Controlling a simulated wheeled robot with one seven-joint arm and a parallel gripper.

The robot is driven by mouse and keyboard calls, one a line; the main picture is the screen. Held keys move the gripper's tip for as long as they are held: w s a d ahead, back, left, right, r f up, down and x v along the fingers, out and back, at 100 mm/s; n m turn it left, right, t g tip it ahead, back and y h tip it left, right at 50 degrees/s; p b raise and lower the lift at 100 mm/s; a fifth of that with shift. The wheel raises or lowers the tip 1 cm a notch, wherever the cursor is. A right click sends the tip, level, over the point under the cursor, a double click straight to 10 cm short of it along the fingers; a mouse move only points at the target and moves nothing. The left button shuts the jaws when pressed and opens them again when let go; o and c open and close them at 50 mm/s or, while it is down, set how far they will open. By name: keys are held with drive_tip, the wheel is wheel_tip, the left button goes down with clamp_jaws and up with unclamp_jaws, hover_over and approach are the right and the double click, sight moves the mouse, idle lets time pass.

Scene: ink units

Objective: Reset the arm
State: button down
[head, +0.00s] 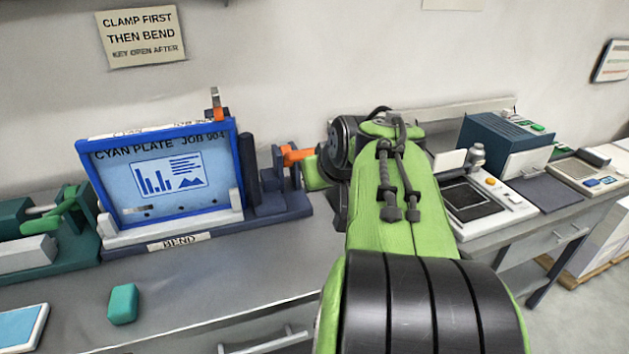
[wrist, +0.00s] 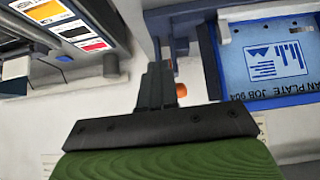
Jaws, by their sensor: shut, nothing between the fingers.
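My green arm reaches from the bottom right of the head view toward the bench, its far end beside the bending fixture. In the wrist view my gripper (wrist: 155,85) is shut, its dark fingers together with nothing between them. An orange part (wrist: 181,90) shows just right of the fingers; I cannot tell whether they touch. In the head view an orange lever (head: 297,155) sits at the fixture's right end, close to my wrist. My fingertips are hard to make out there, being largely hidden by the arm.
A blue-framed cyan plate (head: 168,180) stands upright in the fixture marked BEND; it also shows in the wrist view (wrist: 268,62). A teal block (head: 123,304) lies on the bench front. A green clamp device (head: 40,235) stands left. Several devices, including a teal box (head: 500,143), stand right.

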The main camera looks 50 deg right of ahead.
drive_tip(key=shift+s+a+r, duration=0.2)
drive_tip(key=shift+s+r, duration=0.25)
drive_tip(key=shift+r, duration=0.05)
drive_tip(key=a+r+n+y+p, duration=0.1)
drive_tip(key=a+n+y+p, duration=0.2)
drive_tip(key=a, duration=1.1)
drive_tip(key=s+a+f+n+g+y+p, duration=0.1)
drive_tip(key=s+a+p, duration=0.3)
drive_tip(key=s+a, duration=0.6)
drive_tip(key=shift+s+a+f+n+g, duration=0.2)
drive_tip(key=shift+a+f+n+g, duration=0.2)
drive_tip(key=shift+a+f+n, duration=0.4)
drive_tip(key=shift+d, duration=0.1)
